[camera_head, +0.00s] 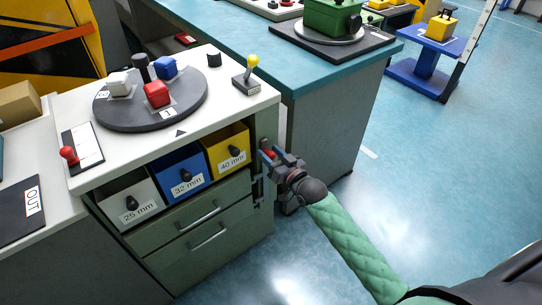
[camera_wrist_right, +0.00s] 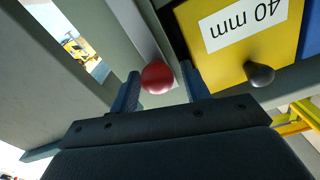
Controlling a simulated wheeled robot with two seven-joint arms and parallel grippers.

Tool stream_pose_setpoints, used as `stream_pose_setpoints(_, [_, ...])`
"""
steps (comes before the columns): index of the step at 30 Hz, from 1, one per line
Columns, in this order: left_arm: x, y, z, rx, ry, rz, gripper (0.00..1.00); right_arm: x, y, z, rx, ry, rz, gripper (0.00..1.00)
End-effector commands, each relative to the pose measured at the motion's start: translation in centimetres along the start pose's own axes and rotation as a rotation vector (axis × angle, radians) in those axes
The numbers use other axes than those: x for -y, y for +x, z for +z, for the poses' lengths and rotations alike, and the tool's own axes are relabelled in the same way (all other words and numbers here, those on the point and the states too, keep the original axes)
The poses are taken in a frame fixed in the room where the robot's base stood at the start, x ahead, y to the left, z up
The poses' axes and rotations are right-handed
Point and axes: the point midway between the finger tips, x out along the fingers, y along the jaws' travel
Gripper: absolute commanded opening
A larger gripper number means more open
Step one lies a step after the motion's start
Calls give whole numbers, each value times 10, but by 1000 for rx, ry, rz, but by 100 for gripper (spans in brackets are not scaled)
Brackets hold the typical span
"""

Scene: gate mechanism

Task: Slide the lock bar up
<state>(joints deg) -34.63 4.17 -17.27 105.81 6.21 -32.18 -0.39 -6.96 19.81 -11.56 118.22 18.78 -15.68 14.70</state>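A red ball knob (camera_head: 270,154) sits at the right front edge of the cabinet, beside the yellow 40 mm drawer (camera_head: 228,150). In the right wrist view the red knob (camera_wrist_right: 157,77) is in front of a grey upright strip (camera_wrist_right: 138,38), which looks like the lock bar; its full length is hidden. My right gripper (camera_head: 269,165) is at the knob. Its blue fingers (camera_wrist_right: 161,88) stand on both sides of the knob, with a small gap visible on one side, so it looks open around it. My left gripper is not in view.
A turntable (camera_head: 133,112) with coloured blocks and a yellow-knobbed lever (camera_head: 252,63) are on top.

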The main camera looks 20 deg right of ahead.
Motion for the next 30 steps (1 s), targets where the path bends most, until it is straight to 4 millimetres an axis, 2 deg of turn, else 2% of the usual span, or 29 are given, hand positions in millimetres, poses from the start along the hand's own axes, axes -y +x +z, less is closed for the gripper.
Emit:
stream_pose_setpoints(11, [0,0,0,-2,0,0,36,0,-4,4,7,1,1,51])
stream_pose_setpoints(24, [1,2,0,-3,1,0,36,-1,-59,4,7,1,2,51])
stream_pose_setpoints(30, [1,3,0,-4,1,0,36,0,-75,3,5,1,1,51])
